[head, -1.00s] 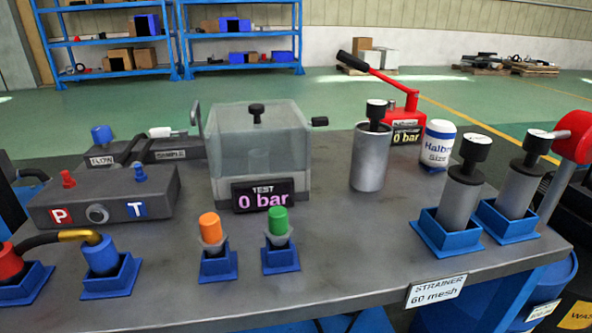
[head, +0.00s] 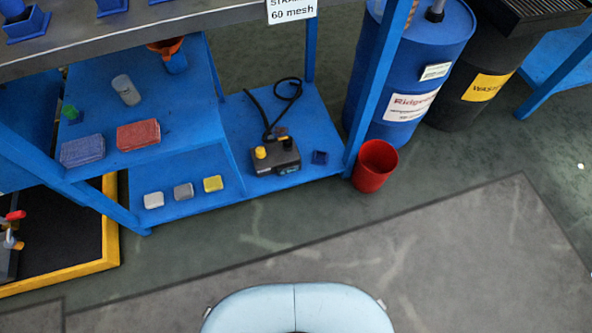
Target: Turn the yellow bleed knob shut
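A yellow knob (head: 261,153) sits on top of a small dark box-shaped unit (head: 277,158) on the low blue shelf under the bench. The knob is at the unit's left end. A black hose or cable (head: 262,118) loops up from behind the unit. I cannot tell from here whether the knob is open or shut, or whether it is the bleed knob. Neither of my grippers is in view.
Red and blue-grey packs (head: 138,135) lie on the upper left shelf. Several small blocks (head: 183,191) lie on the lower shelf. A red bucket (head: 375,166) stands beside the blue leg, near a blue drum (head: 405,85) and black bin (head: 483,60). The floor in front is clear.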

